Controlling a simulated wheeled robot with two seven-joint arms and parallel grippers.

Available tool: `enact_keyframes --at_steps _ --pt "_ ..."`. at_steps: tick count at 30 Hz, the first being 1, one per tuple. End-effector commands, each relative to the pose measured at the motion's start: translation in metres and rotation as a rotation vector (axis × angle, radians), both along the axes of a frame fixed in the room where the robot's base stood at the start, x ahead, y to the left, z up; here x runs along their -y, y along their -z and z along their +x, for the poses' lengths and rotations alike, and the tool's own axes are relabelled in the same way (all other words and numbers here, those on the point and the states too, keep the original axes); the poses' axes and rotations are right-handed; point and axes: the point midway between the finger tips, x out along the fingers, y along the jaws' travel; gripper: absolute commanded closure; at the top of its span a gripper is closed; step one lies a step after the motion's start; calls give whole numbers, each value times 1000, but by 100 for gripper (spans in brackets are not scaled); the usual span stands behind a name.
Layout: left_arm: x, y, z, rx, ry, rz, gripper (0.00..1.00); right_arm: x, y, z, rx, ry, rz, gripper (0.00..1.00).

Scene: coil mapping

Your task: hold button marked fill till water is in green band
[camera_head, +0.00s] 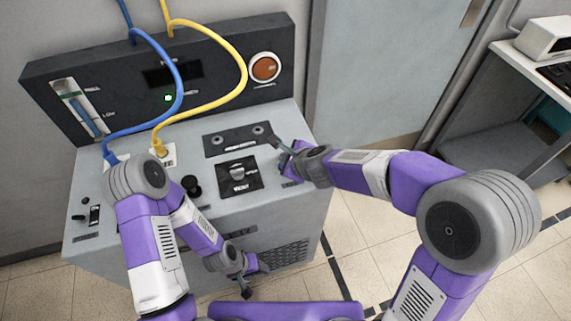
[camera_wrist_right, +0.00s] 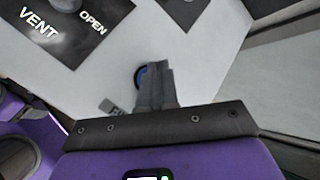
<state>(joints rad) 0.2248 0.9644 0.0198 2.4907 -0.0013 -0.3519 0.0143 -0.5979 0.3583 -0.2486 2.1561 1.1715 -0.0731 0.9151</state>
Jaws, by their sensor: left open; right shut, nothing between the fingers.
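The level gauge (camera_head: 84,108) is at the left of the console's upright panel, with a blue water column in it. I cannot make out a green band at this size. In the right wrist view a round blue button (camera_wrist_right: 139,76) shows partly behind my right gripper (camera_wrist_right: 156,72), which is shut and empty. A partly covered label beginning "FI" (camera_wrist_right: 112,108) is beside it. Whether the fingertips touch or press the button I cannot tell. In the head view my right gripper (camera_head: 284,158) is at the console top's right side. My left gripper (camera_head: 256,281) is open and empty, low before the console's front.
A vent dial plate (camera_head: 240,176) lies left of my right gripper, and a dark plate with two knobs (camera_head: 238,140) lies behind it. Blue (camera_head: 180,88) and yellow hoses (camera_head: 243,72) loop over the console. An orange lamp (camera_head: 264,67) and a small green light (camera_head: 168,98) are on the panel.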

Motion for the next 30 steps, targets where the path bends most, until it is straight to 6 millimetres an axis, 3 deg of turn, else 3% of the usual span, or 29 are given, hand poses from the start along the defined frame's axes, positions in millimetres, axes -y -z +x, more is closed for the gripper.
enact_keyframes --at_steps 30 --pt "0 12 0 0 0 0 41 0 13 0 0 0 0 100"
